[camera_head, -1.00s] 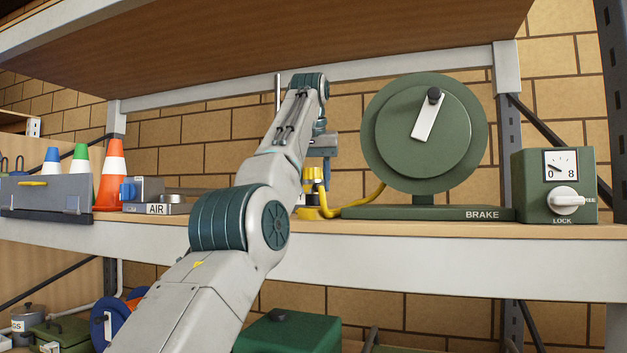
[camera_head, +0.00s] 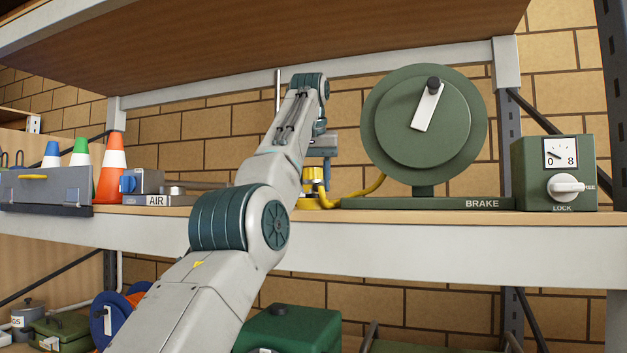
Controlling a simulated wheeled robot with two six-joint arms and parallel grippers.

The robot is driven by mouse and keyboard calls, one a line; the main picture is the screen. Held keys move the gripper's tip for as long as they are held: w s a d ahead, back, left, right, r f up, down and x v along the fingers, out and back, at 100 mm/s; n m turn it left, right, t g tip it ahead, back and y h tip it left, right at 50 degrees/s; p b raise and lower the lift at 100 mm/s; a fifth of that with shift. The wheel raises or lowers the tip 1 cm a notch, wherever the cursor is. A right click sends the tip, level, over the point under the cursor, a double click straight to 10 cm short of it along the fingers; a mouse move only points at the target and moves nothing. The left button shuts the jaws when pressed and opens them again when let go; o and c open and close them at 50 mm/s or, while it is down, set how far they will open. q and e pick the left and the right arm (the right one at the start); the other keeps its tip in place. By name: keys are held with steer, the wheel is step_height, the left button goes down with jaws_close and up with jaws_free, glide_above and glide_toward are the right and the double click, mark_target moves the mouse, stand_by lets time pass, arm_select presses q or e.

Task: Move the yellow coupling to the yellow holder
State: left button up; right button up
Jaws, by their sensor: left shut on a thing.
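The yellow coupling (camera_head: 313,174) shows just right of my left forearm, above the shelf. My left gripper (camera_head: 318,163) is shut on it from above; the fingertips are small and partly hidden by my own arm. A yellow hose (camera_head: 362,190) curves beside the coupling and up toward the brake wheel. Low under the coupling, a yellow piece (camera_head: 309,203), apparently the yellow holder, stands on the shelf, partly behind my arm. Whether coupling and holder touch cannot be told. My right gripper is out of view.
Right of the coupling stands the green brake wheel (camera_head: 412,133) on its base, then a green gauge box (camera_head: 532,178). Left on the shelf (camera_head: 420,236) are the AIR block (camera_head: 170,200), cones (camera_head: 110,170) and a grey case (camera_head: 45,190). An upper shelf (camera_head: 270,45) hangs overhead.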

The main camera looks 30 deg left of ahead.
arm_select(q)
steer(key=o, duration=1.1)
steer(key=shift+s+r, duration=0.1)
steer(key=shift+c, duration=0.2)
steer(key=p+v, duration=0.5)
steer(key=v, duration=0.5)
steer(key=shift+r, duration=0.35)
steer(key=shift+s+d+f, duration=0.1)
